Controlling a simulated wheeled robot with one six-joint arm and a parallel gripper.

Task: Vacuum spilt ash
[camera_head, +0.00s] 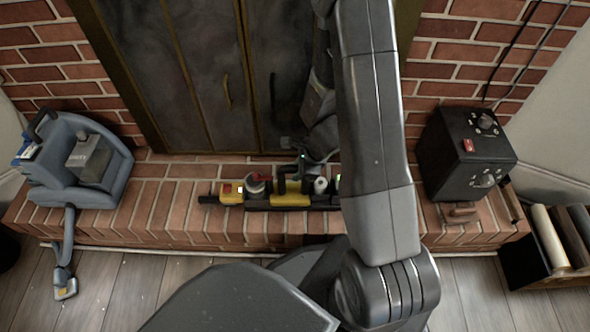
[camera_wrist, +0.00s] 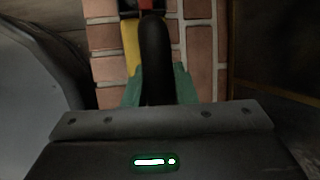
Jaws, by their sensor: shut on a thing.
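The tool appears to rest on or just over the bricks; I cannot tell which. Part of its right end is hidden behind my arm. I cannot make out ash clearly; a few pale specks (camera_head: 140,295) dot the floor.
A blue-grey machine (camera_head: 98,165) with a hanging hose (camera_head: 67,235) stands at the hearth's left. A black box (camera_head: 462,155) with a red switch stands at the right. Dark fireplace doors (camera_head: 200,80) rise behind. A log holder (camera_head: 520,265) is at the lower right.

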